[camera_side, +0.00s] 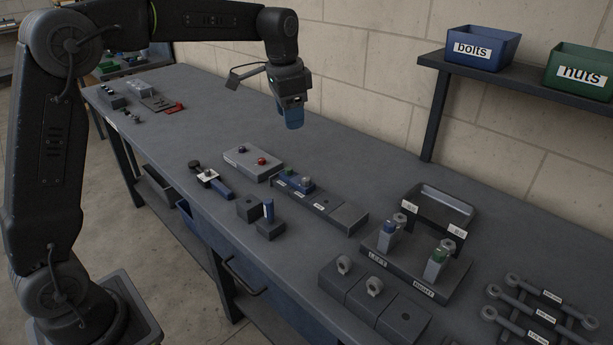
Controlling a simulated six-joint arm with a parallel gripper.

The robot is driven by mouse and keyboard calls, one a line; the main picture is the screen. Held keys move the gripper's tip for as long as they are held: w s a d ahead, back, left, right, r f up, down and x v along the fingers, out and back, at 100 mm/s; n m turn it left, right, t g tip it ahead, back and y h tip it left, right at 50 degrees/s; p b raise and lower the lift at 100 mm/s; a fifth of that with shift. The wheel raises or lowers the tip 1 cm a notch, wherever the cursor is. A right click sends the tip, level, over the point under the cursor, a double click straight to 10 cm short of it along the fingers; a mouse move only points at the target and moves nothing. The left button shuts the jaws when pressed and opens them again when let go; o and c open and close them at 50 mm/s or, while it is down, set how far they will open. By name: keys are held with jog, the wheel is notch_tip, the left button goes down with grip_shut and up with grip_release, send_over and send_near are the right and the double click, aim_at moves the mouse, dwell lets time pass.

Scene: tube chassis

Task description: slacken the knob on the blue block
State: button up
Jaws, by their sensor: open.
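A blue block (296,181) with a small grey knob (306,182) on top sits on a long dark rail (335,207) with white labels, near the middle of the bench. My gripper (291,122) hangs above the bench, behind and well above the blue block, pointing down. It touches nothing, and nothing shows between its fingers, which are small in this view. Another blue-marked grey piece (387,232) stands on a base labelled LEFT and RIGHT, beside a green-marked one (436,258).
A grey tray (440,205), ring-topped blocks (360,285) and rods (540,310) lie to the right. Bins (482,48) sit on the wall shelf.

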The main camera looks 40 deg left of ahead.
jog(key=m+g, duration=0.1)
jog(key=m, duration=0.1)
send_near(306, 178)
jog(key=f, duration=0.9)
jog(key=shift+w+f, duration=0.1)
jog(key=shift+w, duration=0.1)
jog(key=c, duration=0.9)
